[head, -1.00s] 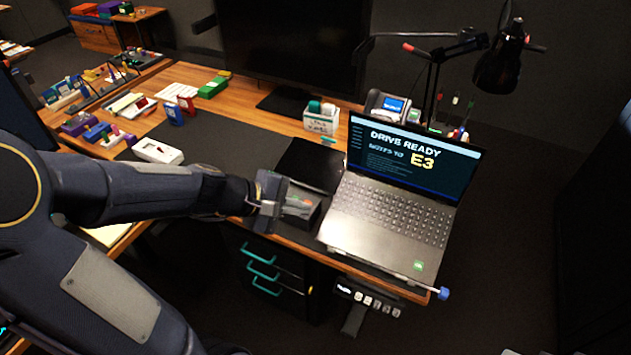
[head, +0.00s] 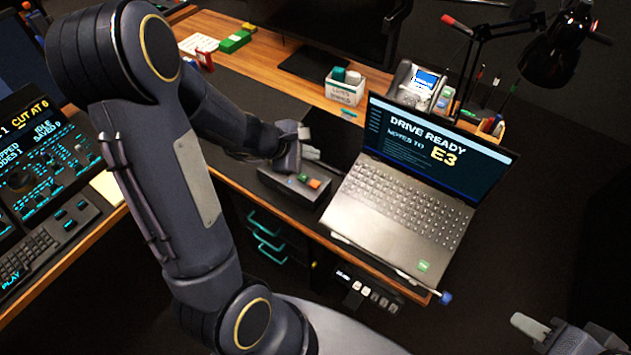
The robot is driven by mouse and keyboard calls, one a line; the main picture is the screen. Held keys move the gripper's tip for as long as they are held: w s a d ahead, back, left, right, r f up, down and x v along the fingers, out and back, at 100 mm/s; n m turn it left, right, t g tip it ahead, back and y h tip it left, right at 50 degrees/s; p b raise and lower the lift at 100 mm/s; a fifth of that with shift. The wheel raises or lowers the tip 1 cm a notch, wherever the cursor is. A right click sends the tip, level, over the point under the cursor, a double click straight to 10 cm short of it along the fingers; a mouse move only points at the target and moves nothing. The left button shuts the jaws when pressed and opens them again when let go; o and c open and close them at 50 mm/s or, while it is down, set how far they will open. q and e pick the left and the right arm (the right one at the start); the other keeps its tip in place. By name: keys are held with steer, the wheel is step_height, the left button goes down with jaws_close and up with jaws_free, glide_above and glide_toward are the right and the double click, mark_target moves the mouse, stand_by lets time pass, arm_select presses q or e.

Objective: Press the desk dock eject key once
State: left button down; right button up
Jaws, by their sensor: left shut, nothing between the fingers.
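The desk dock (head: 282,189) is a small dark grey box on the desk's front edge, left of the laptop. Its top has a green key (head: 303,178) and an orange key (head: 314,184) side by side. No label is legible, so I cannot tell which is the eject key. My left gripper (head: 312,155) is shut and empty, just behind and above the keys; I cannot tell whether it touches the dock. My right gripper (head: 560,335) shows partly at the bottom right, far from the dock; its jaw opening is unclear.
An open laptop (head: 395,215) reading "DRIVE READY, NOTES TO E3" stands right of the dock. A row of small keys (head: 370,292) hangs under the desk edge. A white box (head: 345,90), a phone (head: 425,82) and a lamp (head: 555,50) stand behind. The dark mat (head: 255,110) is mostly clear.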

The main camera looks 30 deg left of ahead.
arm_select(q)
steer(key=b, duration=0.7)
glide_above(311, 185)
step_height(311, 185, down, 8)
steer(key=shift+r, duration=0.1)
steer(key=shift+f+b, duration=0.45)
steer(key=shift+b, duration=0.05)
steer(key=shift+f, duration=0.1)
stand_by(1.1)
steer(key=shift+f+b, duration=0.35)
steer(key=shift+b, duration=0.2)
steer(key=shift+f+b, duration=0.4)
steer(key=shift+b, duration=0.1)
stand_by(0.4)
steer(key=shift+r, duration=0.1)
steer(key=shift+r+p, duration=0.7)
steer(key=shift+r, duration=0.05)
